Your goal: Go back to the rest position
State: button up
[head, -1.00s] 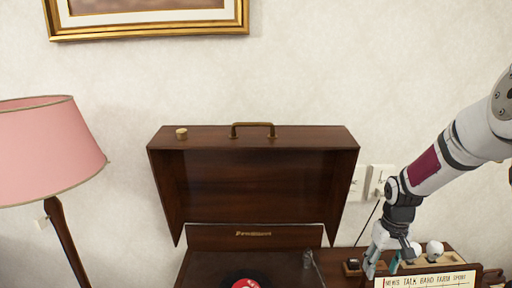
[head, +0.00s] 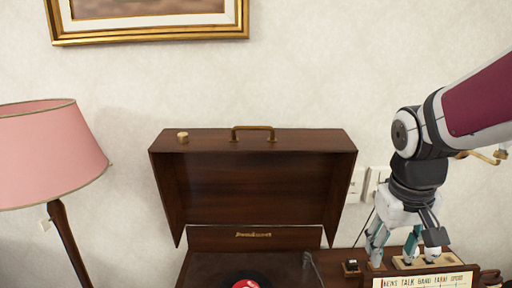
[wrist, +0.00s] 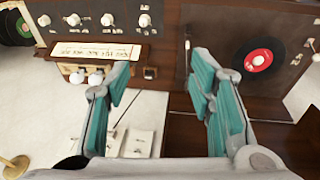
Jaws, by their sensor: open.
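My gripper (head: 393,254) is at the right in the head view, pointing down, above the wooden cabinet beside the record player. In the wrist view my gripper (wrist: 160,95) shows its two teal-padded fingers spread wide with nothing between them. The wooden record player (head: 205,270) has its lid raised, with a brass handle on top. Its black record with a red label (head: 246,283) shows at the lower edge of the head view and also in the wrist view (wrist: 258,61).
A pink lamp (head: 45,150) stands at the left. A gold-framed picture (head: 150,38) hangs above. Wall switches (head: 372,182) are behind my gripper. A paper label (head: 425,281) and a knobbed panel (wrist: 105,22) are close by.

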jog(key=s+a+r+t, duration=0.1)
jog(key=s+a+r, duration=0.1)
jog(key=s, duration=0.5)
jog(key=s+a+r+t+y, duration=0.1)
jog(key=s+a+r, duration=0.1)
jog(key=s, duration=0.6)
jog(key=shift+a+y+p, duration=0.3)
jog(key=shift+a+p, duration=0.05)
jog(key=shift+a, duration=0.5)
jog(key=shift+s+r, duration=0.1)
jog(key=shift+r, duration=0.05)
